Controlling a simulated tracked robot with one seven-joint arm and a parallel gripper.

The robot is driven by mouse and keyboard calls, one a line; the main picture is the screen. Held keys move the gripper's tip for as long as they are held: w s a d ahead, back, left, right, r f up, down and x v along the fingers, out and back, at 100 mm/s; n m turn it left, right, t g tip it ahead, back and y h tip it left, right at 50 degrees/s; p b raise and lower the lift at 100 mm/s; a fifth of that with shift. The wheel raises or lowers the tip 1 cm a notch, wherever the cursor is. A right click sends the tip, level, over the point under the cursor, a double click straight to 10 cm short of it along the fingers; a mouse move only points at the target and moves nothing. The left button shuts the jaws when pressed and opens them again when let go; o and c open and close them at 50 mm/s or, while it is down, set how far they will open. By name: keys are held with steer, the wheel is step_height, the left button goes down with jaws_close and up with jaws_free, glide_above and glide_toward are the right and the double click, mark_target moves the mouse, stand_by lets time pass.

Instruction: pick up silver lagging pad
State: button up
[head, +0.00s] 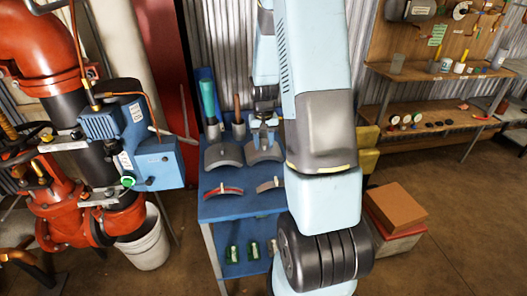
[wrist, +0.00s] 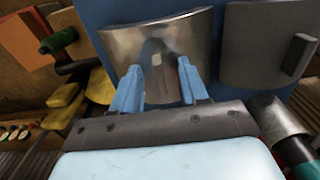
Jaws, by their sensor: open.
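The silver lagging pad (head: 264,153) is a curved metallic piece on the blue bench, the right one of two similar pads. In the wrist view the silver pad (wrist: 190,35) fills the upper middle, with a small upright tab between my fingers. My gripper (head: 263,127) is right over it, pointing down. In the wrist view my gripper (wrist: 160,68) is open, with one blue finger on each side of the tab. I cannot tell whether the fingers touch the pad. My wrist and fingers hide part of the pad in the head view.
A darker grey pad (head: 223,154) lies just left of the silver one; it also shows in the wrist view (wrist: 262,48). A teal-handled tool (head: 208,98) stands behind it. Curved strips (head: 224,190) lie in front. Red pipework (head: 75,205) stands left, and a cardboard box (head: 395,206) right.

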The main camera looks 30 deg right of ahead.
steer(key=shift+s, duration=0.1)
jaws_close()
steer(key=shift+f, duration=0.1)
stand_by(0.3)
